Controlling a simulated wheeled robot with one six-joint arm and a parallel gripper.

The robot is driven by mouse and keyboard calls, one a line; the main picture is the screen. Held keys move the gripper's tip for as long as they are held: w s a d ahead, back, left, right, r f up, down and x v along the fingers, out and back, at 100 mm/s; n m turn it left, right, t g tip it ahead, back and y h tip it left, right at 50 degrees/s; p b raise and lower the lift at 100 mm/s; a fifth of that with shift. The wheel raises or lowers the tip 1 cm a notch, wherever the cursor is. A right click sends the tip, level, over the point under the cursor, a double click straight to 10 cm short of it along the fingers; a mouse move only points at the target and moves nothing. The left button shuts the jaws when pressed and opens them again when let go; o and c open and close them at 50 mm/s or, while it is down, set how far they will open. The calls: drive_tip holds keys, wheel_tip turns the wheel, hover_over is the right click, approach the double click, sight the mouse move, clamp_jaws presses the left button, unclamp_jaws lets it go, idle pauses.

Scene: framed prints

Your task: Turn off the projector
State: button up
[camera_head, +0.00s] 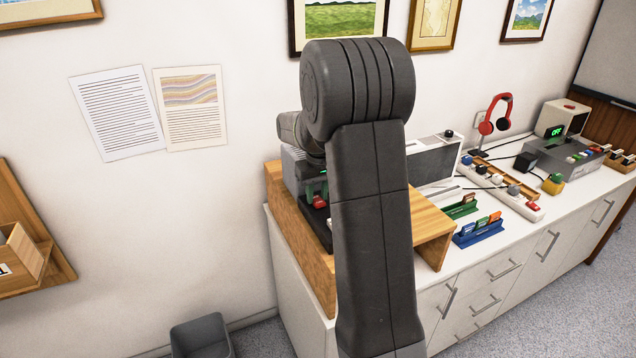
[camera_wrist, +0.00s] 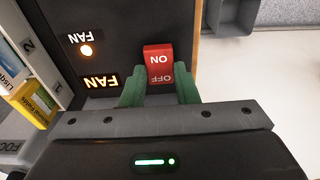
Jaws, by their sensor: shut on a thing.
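A red rocker switch (camera_wrist: 158,55) sits on a dark panel (camera_wrist: 120,20) in the wrist view. It is marked ON and OFF, upside down in this view. The panel reads FAN twice, beside a glowing round lamp (camera_wrist: 85,50) and as a lit label (camera_wrist: 101,82). My gripper (camera_wrist: 160,92) has its green fingers on both sides of the switch's OFF end and is shut on it. In the head view, my arm hides most of my gripper and the panel; the red switch (camera_head: 319,202) shows beside the arm. I cannot tell which device is the projector.
A wooden stand (camera_head: 432,232) surrounds the panel area. To the right on the white counter are a power strip (camera_head: 512,195), card holders (camera_head: 478,230), a red headphone (camera_head: 496,115) and a grey console (camera_head: 560,155) with a green OFF display. A grey bin (camera_head: 202,335) stands on the floor.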

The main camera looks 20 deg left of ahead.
sight(318, 201)
drive_tip(key=shift+o, duration=0.2)
drive_tip(key=shift+w+a+p, duration=0.1)
drive_tip(key=shift+p, duration=0.25)
drive_tip(key=o, duration=1)
drive_tip(key=shift+c, duration=0.2)
wheel_tip(318, 201, up, 14)
drive_tip(key=b, duration=0.1)
drive_tip(key=shift+s+d, duration=0.3)
drive_tip(key=shift+d, duration=0.05)
drive_tip(key=shift+f, duration=0.2)
